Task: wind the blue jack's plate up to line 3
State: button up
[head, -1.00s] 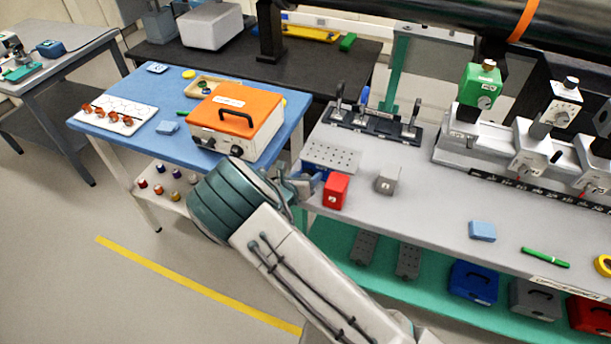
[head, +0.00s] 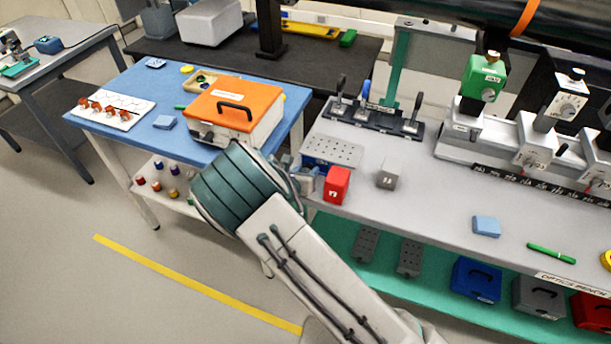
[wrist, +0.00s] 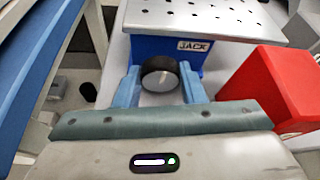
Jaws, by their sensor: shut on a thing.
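The blue jack (wrist: 150,48) stands on the bench edge, with its label facing my wrist camera. Its perforated grey plate (wrist: 205,15) also shows in the head view (head: 333,151). A round knob (wrist: 159,74) with a dark rim and pale face sticks out of the jack's front. My gripper (wrist: 160,88) is shut on this knob, one blue finger on each side. In the head view my wrist partly covers the jack's front. No numbered height lines on the jack are readable, so the plate's height against line 3 cannot be told.
A red block (head: 337,184) stands close to the right of the jack and my gripper. A grey block (head: 387,174) is further right. A black rail with clamps (head: 375,118) lies behind. The blue side table with an orange-lidded box (head: 236,105) is left.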

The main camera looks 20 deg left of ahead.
jog(key=shift+d+f+m+y+b, duration=0.15)
jog(key=shift+m+y+b, duration=0.3)
jog(key=shift+b, duration=1.15)
jog(key=shift+f+m+y+b, duration=0.25)
jog(key=shift+m+b, duration=0.3)
jog(key=shift+b, duration=1.05)
jog(key=m+b, duration=0.1)
jog(key=b, duration=0.2)
jog(key=shift+r+y+b, duration=0.15)
jog(key=shift+y+b, duration=0.25)
jog(key=shift+r+b, duration=0.2)
jog(key=shift+b, duration=0.3)
jog(key=o, duration=1)
jog(key=shift+s, duration=0.1)
jog(key=v, duration=1.3)
jog(key=shift+s+d, duration=0.15)
jog(key=shift+s, duration=0.25)
